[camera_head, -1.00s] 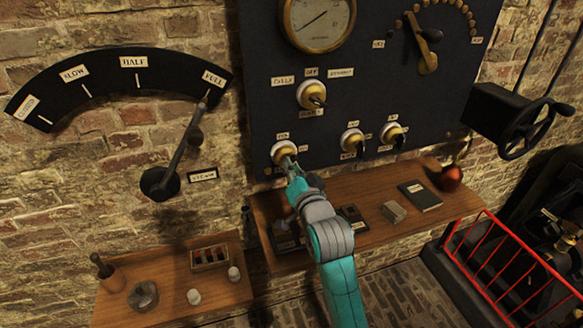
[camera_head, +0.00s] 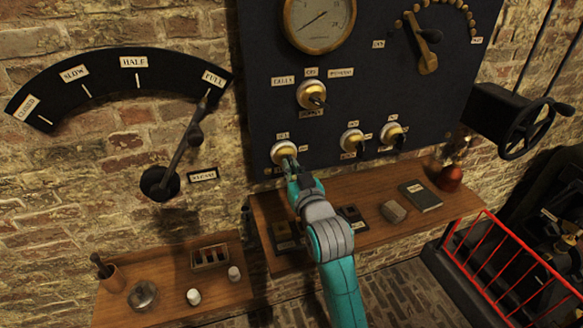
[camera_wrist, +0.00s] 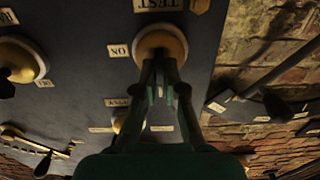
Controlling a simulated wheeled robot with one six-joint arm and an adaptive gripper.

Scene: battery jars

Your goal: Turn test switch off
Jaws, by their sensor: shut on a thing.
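The test switch (camera_head: 284,151) is a brass round knob at the lower left of the dark panel. In the wrist view its brass base (camera_wrist: 160,42) sits under a TEST label (camera_wrist: 152,4), with an ON label (camera_wrist: 118,51) to its left. My gripper (camera_head: 290,168) reaches up to the switch from below. In the wrist view its two fingers (camera_wrist: 160,72) close together just at the base, shut on the switch's lever. The fingers mostly hide the lever, so I cannot tell its exact setting.
Two similar switches (camera_head: 351,140) (camera_head: 391,136) sit to the right, and another (camera_head: 311,95) above. A wooden shelf (camera_head: 262,206) with small items runs below the panel. A steam lever (camera_head: 185,145) is on the left wall. A red railing (camera_head: 510,268) stands right.

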